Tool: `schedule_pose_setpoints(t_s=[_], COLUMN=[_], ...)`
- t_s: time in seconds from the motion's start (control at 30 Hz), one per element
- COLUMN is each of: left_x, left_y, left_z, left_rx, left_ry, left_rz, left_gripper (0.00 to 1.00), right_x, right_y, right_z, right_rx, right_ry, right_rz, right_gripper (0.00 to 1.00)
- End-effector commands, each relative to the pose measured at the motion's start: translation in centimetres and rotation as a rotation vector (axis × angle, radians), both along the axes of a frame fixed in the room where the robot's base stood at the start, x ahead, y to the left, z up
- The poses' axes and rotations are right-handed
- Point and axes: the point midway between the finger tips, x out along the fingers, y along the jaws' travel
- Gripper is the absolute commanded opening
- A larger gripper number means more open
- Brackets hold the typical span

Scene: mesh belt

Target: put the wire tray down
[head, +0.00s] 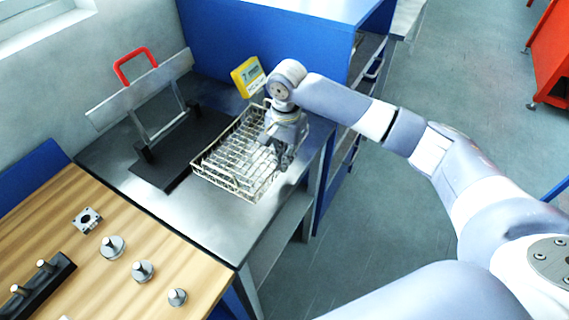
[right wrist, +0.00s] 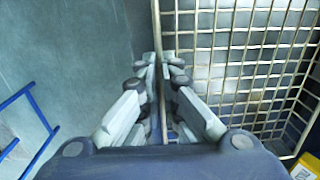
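The wire tray (head: 228,184) is a shallow mesh basket over the steel table in the head view, with nothing visible in it. Its mesh (right wrist: 235,60) fills the right of the right wrist view. My right gripper (head: 284,163) is at the tray's right side, near the table's right edge. In the right wrist view its fingertips (right wrist: 160,66) are closed on either side of the tray's rim wire. I cannot tell whether the tray's underside touches the table. My left gripper is not in view.
A dark plate with a grey frame and red handle (head: 135,66) stands left of the tray. A yellow box (head: 247,77) is behind it, near a blue cabinet (head: 225,45). A wooden table (head: 150,255) with metal parts is at front left. Bare steel (head: 200,215) lies in front of the tray.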

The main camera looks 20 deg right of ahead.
Motion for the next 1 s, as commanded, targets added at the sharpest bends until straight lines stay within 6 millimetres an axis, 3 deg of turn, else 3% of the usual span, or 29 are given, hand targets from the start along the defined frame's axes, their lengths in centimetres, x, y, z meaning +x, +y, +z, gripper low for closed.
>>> schedule_pose_setpoints(t_s=[0.07, 0.3, 0.67, 0.77, 0.8, 1.0], left_x=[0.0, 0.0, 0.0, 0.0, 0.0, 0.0], left_y=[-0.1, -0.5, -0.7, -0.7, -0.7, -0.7], left_z=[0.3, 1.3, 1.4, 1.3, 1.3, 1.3], left_rx=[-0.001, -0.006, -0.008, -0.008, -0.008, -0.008], left_ry=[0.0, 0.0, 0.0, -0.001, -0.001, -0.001], left_rz=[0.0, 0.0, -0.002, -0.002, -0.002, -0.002], left_gripper=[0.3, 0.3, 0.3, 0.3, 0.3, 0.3], right_x=[0.7, 0.5, 0.5, 0.4, 0.4, 0.4], right_y=[-0.1, -0.1, -0.1, -0.1, -0.1, -0.2], right_z=[0.0, -3.2, -3.7, -3.8, -3.8, -3.8], right_rx=[0.0, 0.0, 0.0, -0.001, -0.001, -0.001], right_ry=[-0.003, -0.003, -0.002, -0.002, -0.002, -0.002], right_rz=[-0.001, 0.0, 0.0, 0.0, 0.0, 0.0], right_gripper=[0.0, 0.0, 0.0, 0.22, 0.25, 0.25])
